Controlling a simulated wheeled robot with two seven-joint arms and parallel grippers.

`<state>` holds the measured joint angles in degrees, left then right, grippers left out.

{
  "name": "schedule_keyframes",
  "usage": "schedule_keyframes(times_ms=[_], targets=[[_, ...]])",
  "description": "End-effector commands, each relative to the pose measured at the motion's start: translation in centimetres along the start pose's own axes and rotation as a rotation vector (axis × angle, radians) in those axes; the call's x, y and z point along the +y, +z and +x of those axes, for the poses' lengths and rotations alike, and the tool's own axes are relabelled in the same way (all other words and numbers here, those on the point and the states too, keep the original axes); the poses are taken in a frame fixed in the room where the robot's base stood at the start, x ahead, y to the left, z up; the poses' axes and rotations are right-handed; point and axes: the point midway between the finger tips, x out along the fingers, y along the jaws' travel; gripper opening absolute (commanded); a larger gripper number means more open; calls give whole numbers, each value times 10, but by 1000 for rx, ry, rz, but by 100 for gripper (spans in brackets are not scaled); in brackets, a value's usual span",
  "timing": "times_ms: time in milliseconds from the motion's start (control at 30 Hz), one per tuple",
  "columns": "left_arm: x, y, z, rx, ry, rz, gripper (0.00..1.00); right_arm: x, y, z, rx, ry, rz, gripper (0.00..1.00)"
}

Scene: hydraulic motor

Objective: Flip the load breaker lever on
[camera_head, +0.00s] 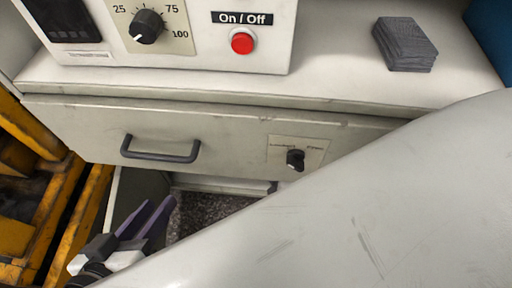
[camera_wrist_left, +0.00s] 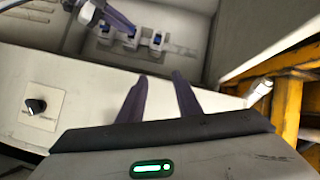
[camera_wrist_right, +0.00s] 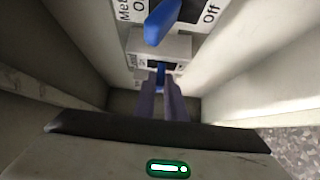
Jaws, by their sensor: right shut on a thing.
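The load breaker lever (camera_wrist_right: 160,72) is a small blue tab on a white breaker housing, with a partly readable "Load" label beside it in the right wrist view. My right gripper (camera_wrist_right: 161,97) has its purple fingers closed around this lever. The fingers hide part of it, so its exact position is hard to tell. The left wrist view also shows my right gripper (camera_wrist_left: 120,22) at the row of breakers. My left gripper (camera_head: 146,218) is open and empty, outside the cabinet at lower left in the head view; its parted fingers (camera_wrist_left: 160,90) also show in the left wrist view.
A larger blue lever (camera_wrist_right: 163,22), with "Off" beside it, is just above the load lever. Pale cabinet walls (camera_wrist_right: 245,60) flank the right gripper closely. The drawer handle (camera_head: 160,151) and black knob (camera_head: 295,159) are on the front. A yellow frame (camera_head: 60,205) stands left.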

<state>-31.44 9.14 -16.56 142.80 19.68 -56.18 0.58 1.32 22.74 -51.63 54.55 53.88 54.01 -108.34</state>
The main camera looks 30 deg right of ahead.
Motion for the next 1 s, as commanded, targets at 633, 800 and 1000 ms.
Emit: schedule_keyframes(times_ms=[633, 800, 1000], targets=[[-39, 41, 0, -232, -150, 64, 31, 13, 1, 2, -1, -175, 177, 0], [-39, 42, 0, -231, -150, 64, 31, 12, 1, 2, -1, -175, 178, 0], [-39, 42, 0, -230, -150, 63, 31, 12, 1, 2, -1, -175, 177, 30]])
